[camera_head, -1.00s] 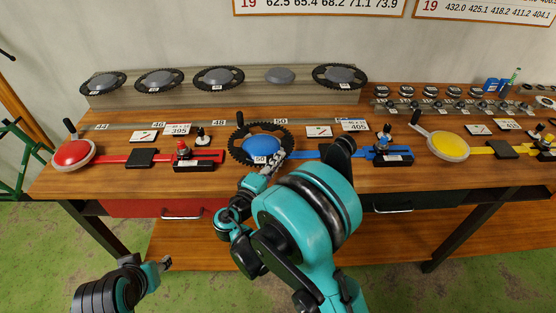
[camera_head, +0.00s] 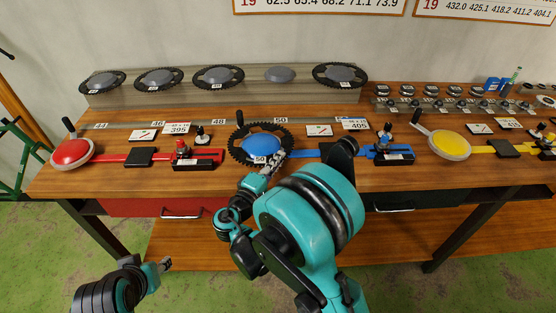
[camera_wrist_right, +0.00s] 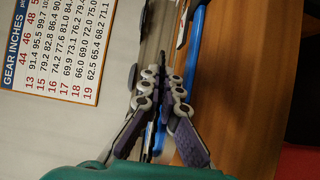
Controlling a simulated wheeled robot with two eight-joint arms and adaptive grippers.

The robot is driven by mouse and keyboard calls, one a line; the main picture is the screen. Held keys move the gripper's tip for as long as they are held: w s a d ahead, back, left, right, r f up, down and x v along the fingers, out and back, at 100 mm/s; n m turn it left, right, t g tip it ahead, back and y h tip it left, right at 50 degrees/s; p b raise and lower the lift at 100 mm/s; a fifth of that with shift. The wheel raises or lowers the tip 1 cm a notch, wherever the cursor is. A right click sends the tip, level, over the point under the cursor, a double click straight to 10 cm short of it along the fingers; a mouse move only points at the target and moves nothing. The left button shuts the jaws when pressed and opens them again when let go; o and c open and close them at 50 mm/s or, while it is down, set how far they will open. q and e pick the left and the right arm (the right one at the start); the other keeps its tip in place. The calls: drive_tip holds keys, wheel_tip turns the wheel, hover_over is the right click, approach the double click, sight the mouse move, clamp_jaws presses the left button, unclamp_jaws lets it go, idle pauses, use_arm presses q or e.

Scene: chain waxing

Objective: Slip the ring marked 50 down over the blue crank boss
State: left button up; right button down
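The black toothed ring marked 50 (camera_head: 236,153) is around the blue crank boss (camera_head: 262,145), whose dome shows through its opening. I cannot tell whether the ring is fully seated or slightly raised. My right gripper (camera_head: 275,161) is at the ring's near right rim, with its fingers close together and apparently pinching the rim. In the right wrist view the two fingers (camera_wrist_right: 166,95) nearly meet, and the ring's grip point is hard to make out. My left gripper (camera_head: 165,264) hangs low in front of the bench, small and empty.
The red boss (camera_head: 72,152) and yellow boss (camera_head: 450,145) stand left and right on the bench. A raised rack (camera_head: 280,92) behind holds several rings. A blue clamp fixture (camera_head: 388,154) lies right of my gripper. Bare wood is free along the front edge.

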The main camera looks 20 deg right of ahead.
drive_tip(key=c, duration=1.6)
unclamp_jaws()
drive_tip(key=shift+c, duration=0.2)
drive_tip(key=v, duration=1.2)
